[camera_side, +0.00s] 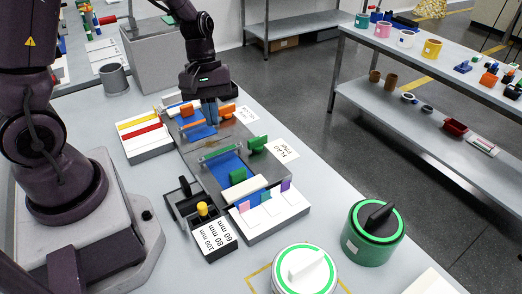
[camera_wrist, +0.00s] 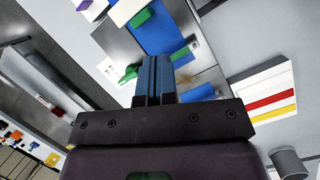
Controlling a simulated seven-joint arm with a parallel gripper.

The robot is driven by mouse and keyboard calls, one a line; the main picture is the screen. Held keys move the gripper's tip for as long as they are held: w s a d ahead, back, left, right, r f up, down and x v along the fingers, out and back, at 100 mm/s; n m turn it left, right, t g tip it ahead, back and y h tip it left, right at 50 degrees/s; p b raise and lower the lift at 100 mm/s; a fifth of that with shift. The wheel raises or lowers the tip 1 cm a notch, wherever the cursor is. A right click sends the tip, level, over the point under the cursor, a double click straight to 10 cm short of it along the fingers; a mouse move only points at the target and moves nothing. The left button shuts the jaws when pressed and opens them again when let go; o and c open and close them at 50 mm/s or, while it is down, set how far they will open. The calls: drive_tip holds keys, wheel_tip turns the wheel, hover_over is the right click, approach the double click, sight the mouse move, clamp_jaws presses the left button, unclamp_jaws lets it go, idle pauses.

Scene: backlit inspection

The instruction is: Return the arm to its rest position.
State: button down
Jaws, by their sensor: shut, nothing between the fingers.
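My gripper (camera_side: 210,122) hangs above the far part of a grey fixture on the table, near blue pads and orange clamps (camera_side: 227,116). Its two blue fingers are together and empty, and they also show shut in the wrist view (camera_wrist: 153,62). The arm reaches over from its base at the left of the side view. The near part of the fixture has a blue pad (camera_side: 224,168) and green clamps (camera_side: 257,144). I cannot tell whether the fingertips touch anything below them.
A white tray (camera_side: 132,153) with red and yellow strips lies left of the fixture. A black labelled holder (camera_side: 202,212), a white block with coloured tabs (camera_side: 265,220) and two round green-ringed dials (camera_side: 372,245) stand nearer. A grey mug (camera_side: 114,80) stands behind.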

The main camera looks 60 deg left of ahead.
drive_tip(key=s+d+r+m+t+y, duration=0.2)
drive_tip(key=r+m, duration=0.4)
drive_tip(key=r, duration=0.3)
drive_tip(key=s+d+r+m+t+y, duration=0.1)
drive_tip(key=s+r+m+t, duration=0.3)
drive_tip(key=r, duration=0.5)
drive_tip(key=s+d+m, duration=0.1)
drive_tip(key=s+m, duration=0.1)
drive_tip(key=s, duration=0.1)
drive_tip(key=shift+s+d+m+y, duration=0.15)
drive_tip(key=shift+d+m+y, duration=0.25)
